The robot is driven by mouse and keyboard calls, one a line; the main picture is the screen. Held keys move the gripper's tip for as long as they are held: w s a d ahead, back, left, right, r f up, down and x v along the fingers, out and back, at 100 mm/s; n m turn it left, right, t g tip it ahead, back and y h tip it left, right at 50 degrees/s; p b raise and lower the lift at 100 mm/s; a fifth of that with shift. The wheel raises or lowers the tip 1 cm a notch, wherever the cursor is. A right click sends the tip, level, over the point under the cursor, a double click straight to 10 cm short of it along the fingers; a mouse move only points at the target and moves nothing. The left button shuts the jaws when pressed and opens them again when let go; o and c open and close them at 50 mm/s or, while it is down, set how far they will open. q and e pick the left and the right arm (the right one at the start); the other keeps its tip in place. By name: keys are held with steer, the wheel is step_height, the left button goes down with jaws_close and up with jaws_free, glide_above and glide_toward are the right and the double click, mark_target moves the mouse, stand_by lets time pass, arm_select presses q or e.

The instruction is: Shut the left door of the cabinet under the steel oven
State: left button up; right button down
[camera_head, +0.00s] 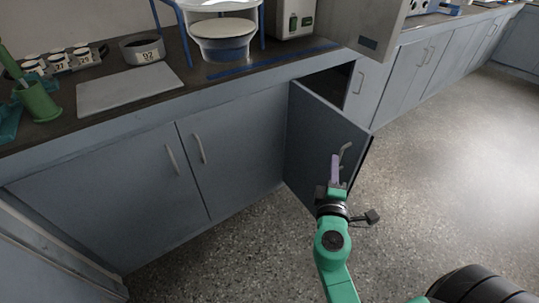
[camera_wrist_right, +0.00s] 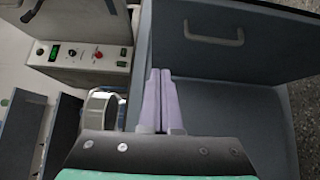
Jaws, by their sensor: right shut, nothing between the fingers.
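The blue-grey left cabinet door (camera_head: 312,132) stands swung out from the cabinet, its free edge toward the right front. A dark gap (camera_head: 336,82) into the cabinet shows behind it. The door's curved handle (camera_head: 346,151) is near the free edge. My right gripper (camera_head: 335,158) is shut and empty, its lilac fingers in front of the door's face, just left of the handle; contact cannot be told. In the right wrist view, the shut fingers (camera_wrist_right: 161,78) point toward a door panel (camera_wrist_right: 265,55) with a handle (camera_wrist_right: 213,40). My left gripper is not in view.
Above the opening, a pale steel unit (camera_head: 354,24) overhangs the counter edge. A white device with knobs (camera_head: 292,20) stands left of it. Closed cabinet doors (camera_head: 235,140) flank the opening. The speckled floor (camera_head: 450,120) right of the door is clear.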

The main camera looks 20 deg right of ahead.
steer(key=p, duration=0.3)
glide_toward(346, 126)
steer(key=w, duration=0.4)
steer(key=shift+w+d, duration=0.2)
steer(key=shift+d, duration=0.3)
steer(key=shift+w+d, duration=0.2)
steer(key=shift+d, duration=0.3)
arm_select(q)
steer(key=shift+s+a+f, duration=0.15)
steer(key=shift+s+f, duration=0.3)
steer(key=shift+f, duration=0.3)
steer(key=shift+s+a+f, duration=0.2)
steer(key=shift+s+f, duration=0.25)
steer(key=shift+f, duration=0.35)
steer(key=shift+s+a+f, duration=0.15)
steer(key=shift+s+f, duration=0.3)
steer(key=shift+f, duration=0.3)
arm_select(e)
steer(key=shift+w+d, duration=0.1)
steer(key=shift+d, duration=0.35)
